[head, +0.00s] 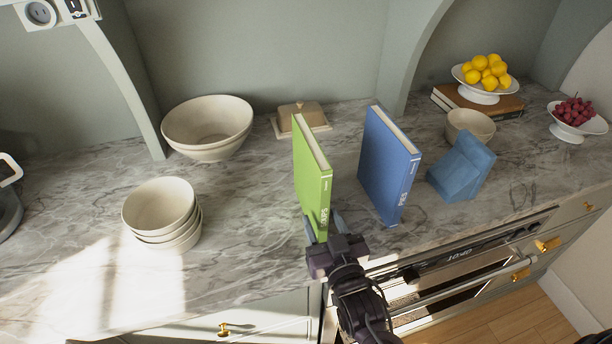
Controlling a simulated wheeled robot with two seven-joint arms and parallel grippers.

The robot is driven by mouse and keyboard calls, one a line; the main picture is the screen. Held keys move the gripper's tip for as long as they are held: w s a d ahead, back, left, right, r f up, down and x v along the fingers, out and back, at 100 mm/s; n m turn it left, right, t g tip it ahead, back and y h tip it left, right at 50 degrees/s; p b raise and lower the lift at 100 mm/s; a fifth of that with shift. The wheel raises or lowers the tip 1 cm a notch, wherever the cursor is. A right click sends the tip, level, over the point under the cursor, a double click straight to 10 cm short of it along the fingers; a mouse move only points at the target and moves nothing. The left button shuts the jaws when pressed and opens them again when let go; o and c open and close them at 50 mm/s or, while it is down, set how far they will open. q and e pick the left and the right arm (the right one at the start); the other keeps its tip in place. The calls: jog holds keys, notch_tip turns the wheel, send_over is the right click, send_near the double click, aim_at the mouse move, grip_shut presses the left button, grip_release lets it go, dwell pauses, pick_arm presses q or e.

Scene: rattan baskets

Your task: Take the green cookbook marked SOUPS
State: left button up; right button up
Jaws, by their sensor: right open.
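The green cookbook (311,182) stands upright on the marble counter, its spine facing me with pale lettering low down. My right gripper (322,228) is at the lower end of the spine, its fingers open around or just in front of the book's near edge. Whether the fingers touch the cover cannot be told. A blue book (388,168) stands upright a little to the right, with a gap between the two. My left gripper is not in view.
Stacked bowls (160,215) stand at left and larger bowls (207,127) behind. A butter dish (300,118) sits behind the green book. A blue folded object (462,167) and a small bowl (470,126) stand right. An oven (460,283) is below the counter edge.

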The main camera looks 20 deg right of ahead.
aim_at(315, 202)
jog(key=w+p, duration=0.1)
jog(key=w, duration=0.1)
jog(key=w+r+p, duration=0.1)
jog(key=w, duration=0.1)
jog(key=shift+w, duration=0.4)
jog(key=shift+w+f, duration=0.1)
jog(key=shift+w, duration=0.25)
jog(key=shift+w+f, duration=0.1)
grip_shut()
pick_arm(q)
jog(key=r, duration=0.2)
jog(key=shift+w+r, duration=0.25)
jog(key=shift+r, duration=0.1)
pick_arm(e)
jog(key=shift+r, duration=0.2)
